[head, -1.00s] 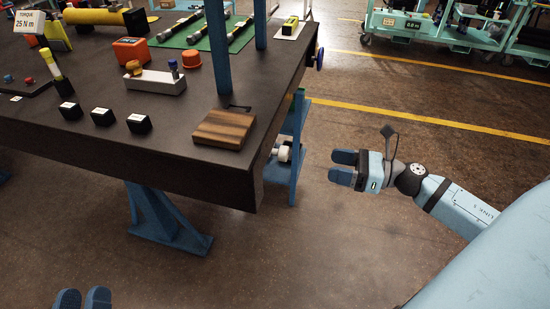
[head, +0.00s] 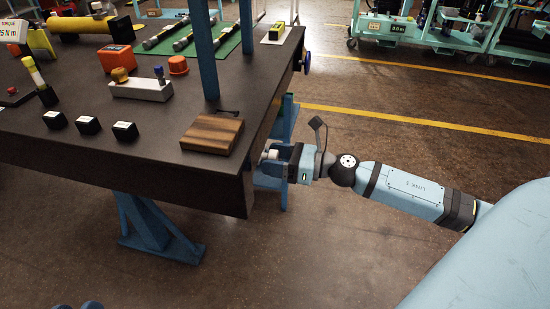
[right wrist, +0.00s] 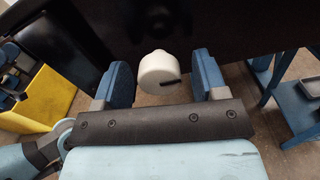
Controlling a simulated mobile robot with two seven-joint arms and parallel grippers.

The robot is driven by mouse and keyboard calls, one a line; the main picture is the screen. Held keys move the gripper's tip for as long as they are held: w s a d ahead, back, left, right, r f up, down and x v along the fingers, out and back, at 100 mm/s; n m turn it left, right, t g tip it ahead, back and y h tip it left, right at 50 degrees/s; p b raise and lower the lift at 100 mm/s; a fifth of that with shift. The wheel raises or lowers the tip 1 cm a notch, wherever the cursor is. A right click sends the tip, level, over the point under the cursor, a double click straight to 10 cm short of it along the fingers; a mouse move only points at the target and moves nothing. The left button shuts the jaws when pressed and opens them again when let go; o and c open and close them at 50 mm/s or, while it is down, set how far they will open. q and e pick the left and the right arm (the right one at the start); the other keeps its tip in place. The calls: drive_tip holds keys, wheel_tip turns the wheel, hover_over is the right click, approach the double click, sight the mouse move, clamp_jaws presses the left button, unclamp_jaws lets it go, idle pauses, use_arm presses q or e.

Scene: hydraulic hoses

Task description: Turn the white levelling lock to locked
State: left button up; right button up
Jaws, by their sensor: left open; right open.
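The white levelling lock (right wrist: 157,69) is a round white knob with a dark slot, on the dark side of the bench. In the right wrist view it sits between the two blue fingers of my right gripper (right wrist: 160,80), with a gap on each side. In the head view the knob (head: 271,154) is a small pale spot at the bench's right side, partly hidden by my right gripper (head: 275,162). My right gripper is open around it. My left gripper (head: 78,306) shows only as fingertips at the bottom edge, open and empty.
The dark bench (head: 150,180) carries a wooden block (head: 212,134), several black labelled blocks and a blue post (head: 205,50). A blue handwheel (head: 307,63) is on its far right side. A yellow bin (right wrist: 40,98) stands left in the wrist view.

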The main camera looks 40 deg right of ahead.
drive_tip(key=c, duration=0.9)
drive_tip(key=shift+c, duration=0.2)
